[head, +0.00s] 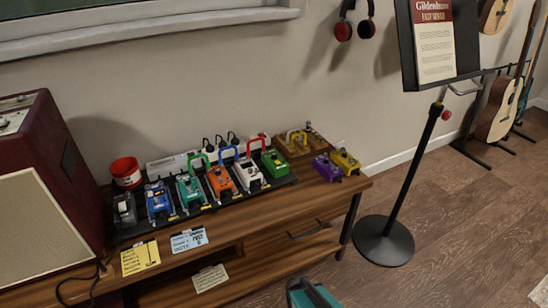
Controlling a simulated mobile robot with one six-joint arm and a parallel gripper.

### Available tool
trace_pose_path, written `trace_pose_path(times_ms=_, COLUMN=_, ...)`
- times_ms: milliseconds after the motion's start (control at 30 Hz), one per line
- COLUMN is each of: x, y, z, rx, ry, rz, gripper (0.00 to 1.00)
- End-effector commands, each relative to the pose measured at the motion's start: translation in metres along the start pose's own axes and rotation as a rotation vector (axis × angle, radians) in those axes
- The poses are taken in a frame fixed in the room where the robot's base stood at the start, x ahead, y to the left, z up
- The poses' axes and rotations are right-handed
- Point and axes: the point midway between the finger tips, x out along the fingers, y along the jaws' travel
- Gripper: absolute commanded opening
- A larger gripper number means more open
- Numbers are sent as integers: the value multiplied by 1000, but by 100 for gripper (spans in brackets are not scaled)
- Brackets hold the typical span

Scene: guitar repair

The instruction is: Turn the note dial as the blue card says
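The blue card (189,240) lies on the front part of the wooden bench (330,196), left of its middle. It has printed lines with larger dark letters, too small for me to read surely. A row of pedals stands on a black board (222,203) behind it: grey (125,207), blue (158,201), teal (189,191), orange (221,182), white (248,173) and green (275,163). Small knobs show on them, but I cannot tell which is the note dial or where it points. My gripper is not recognisable in this view.
A yellow card (140,258) lies left of the blue one. Purple (327,168) and yellow (345,161) pedals stand at the bench's right end. A dark red amplifier (45,190) is at left, a music stand (388,235) at right. A teal-black shape (313,295) is cut off below.

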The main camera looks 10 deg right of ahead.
Motion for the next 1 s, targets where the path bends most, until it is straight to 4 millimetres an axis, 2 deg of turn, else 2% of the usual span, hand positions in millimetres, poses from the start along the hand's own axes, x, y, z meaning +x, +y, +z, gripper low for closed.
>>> trace_pose_path(times_ms=833, x=0, y=0, z=0, rx=0, ry=0, rz=0, gripper=0)
trace_pose_path(times_ms=1000, x=0, y=0, z=0, rx=0, ry=0, rz=0, gripper=29)
